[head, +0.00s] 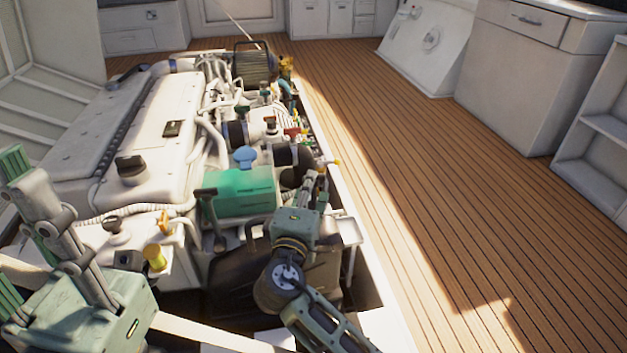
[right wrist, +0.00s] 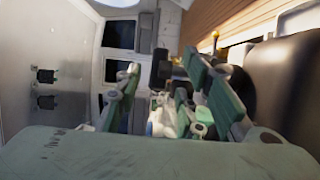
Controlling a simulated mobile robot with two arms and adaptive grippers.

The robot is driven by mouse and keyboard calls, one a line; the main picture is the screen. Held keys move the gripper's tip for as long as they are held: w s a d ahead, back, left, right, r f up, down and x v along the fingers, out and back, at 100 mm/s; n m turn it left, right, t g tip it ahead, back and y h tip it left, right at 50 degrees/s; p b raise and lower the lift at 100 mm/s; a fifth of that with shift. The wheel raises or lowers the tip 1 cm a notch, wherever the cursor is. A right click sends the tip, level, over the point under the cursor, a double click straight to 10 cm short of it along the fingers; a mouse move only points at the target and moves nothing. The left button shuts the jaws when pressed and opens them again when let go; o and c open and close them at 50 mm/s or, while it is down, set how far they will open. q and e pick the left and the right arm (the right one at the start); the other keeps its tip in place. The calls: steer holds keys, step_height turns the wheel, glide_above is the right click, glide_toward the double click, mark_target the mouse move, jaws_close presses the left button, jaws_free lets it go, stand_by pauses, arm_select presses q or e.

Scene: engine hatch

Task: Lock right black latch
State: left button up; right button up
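My right gripper (head: 316,186) is over the right side of the engine, just right of the green box (head: 245,192). In the right wrist view, its two fingers (right wrist: 162,92) stand apart with a gap between them. A dark block (right wrist: 160,68) shows beyond the gap; I cannot tell whether it is the latch. In the head view, a black T-shaped handle (head: 208,205) stands at the left end of the green box, and a dark curved handle (head: 255,226) is at its front. Which one is the right black latch is unclear. My left gripper (head: 22,225) is spread open at the left edge.
Dark hoses (head: 292,157), a blue cap (head: 245,155) and a yellow cap (head: 154,257) crowd the engine. The hatch edge (head: 378,262) runs along the right. The wooden floor (head: 450,200) beyond it is clear.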

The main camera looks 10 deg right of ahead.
steer(key=v, duration=0.8)
